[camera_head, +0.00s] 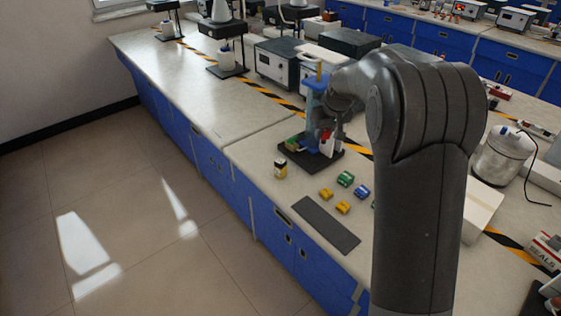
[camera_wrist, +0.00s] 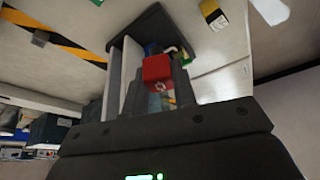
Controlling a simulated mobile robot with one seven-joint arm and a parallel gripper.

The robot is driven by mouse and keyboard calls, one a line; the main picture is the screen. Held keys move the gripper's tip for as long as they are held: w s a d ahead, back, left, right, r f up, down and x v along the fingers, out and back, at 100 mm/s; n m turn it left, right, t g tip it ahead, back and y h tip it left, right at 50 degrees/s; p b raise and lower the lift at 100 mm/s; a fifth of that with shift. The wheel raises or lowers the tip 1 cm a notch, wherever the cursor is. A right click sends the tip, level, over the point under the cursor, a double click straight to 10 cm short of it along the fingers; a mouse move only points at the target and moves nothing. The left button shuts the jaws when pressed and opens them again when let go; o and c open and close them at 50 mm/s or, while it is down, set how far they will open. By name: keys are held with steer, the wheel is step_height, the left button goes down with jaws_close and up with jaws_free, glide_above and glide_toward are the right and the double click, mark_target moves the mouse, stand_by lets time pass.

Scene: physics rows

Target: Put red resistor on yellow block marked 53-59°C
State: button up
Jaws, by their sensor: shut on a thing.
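In the wrist view the red resistor (camera_wrist: 157,68) sits between the fingers (camera_wrist: 155,85). Two yellow blocks, one farther back (camera_head: 326,193) and one nearer (camera_head: 342,207), lie on the bench in front of the stand. Their markings are too small to read. A green block (camera_head: 345,179) and a blue block (camera_head: 361,191) lie beside them.
A dark flat mat (camera_head: 325,224) lies near the bench's front edge. My arm hides part of the bench at right.

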steer(key=a, duration=0.2)
glide_above(281, 160)
steer(key=f, duration=0.6)
steer(key=shift+s+f, duration=0.2)
steer(key=shift+f, duration=2)
steer(key=shift+f, duration=0.1)
steer(key=o, duration=1)
